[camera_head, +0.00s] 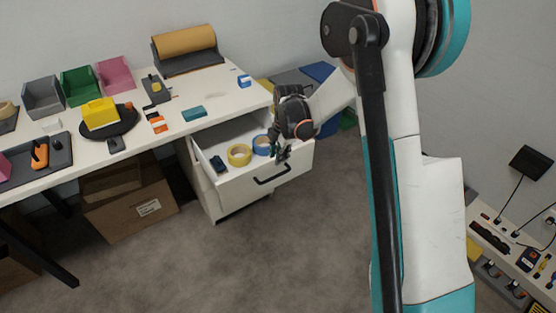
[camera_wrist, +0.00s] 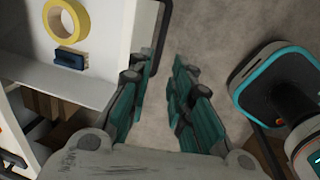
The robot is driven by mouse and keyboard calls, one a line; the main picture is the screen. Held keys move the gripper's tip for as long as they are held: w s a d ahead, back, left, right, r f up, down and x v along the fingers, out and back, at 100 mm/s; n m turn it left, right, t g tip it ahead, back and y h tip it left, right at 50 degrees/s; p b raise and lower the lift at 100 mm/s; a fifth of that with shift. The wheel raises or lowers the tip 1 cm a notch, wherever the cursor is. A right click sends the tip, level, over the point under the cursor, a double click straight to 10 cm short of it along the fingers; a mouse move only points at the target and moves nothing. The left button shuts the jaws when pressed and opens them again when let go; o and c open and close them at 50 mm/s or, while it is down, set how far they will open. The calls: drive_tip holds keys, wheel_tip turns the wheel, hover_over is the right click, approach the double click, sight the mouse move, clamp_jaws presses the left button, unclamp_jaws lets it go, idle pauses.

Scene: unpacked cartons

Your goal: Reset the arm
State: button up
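My arm (camera_head: 405,170) reaches down from the upper right in the head view, its white and teal links filling the right of the picture. My gripper (camera_head: 282,153) hangs at the front right of the open white drawer (camera_head: 238,182), close to its front panel. In the wrist view my gripper (camera_wrist: 162,68) shows two teal-and-grey fingers with a clear gap between them and only floor in the gap. It holds nothing. Whether the fingers touch the drawer cannot be told.
The drawer holds a yellow tape roll (camera_head: 238,163), a blue tape roll partly hidden by my gripper, and a dark blue item (camera_head: 218,164). The desk (camera_head: 215,85) bears bins and small items. A carton (camera_head: 135,212) lies beneath. Floor (camera_head: 270,245) in front is clear.

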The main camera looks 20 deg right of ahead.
drive_tip(key=shift+r, duration=0.25)
idle(0.3)
drive_tip(key=s+r+m+t, duration=0.1)
drive_tip(key=s+r+m, duration=0.4)
drive_tip(key=s+r, duration=0.3)
drive_tip(key=s+r+m+t, duration=0.1)
drive_tip(key=s+r+m, duration=0.45)
drive_tip(key=r, duration=0.45)
drive_tip(key=s+r+m+t, duration=0.2)
drive_tip(key=s+m, duration=0.9)
drive_tip(key=s, duration=0.7)
drive_tip(key=shift+s+r+t+h, duration=0.15)
drive_tip(key=shift+r+t+h, duration=0.15)
drive_tip(key=shift+r+t, duration=0.15)
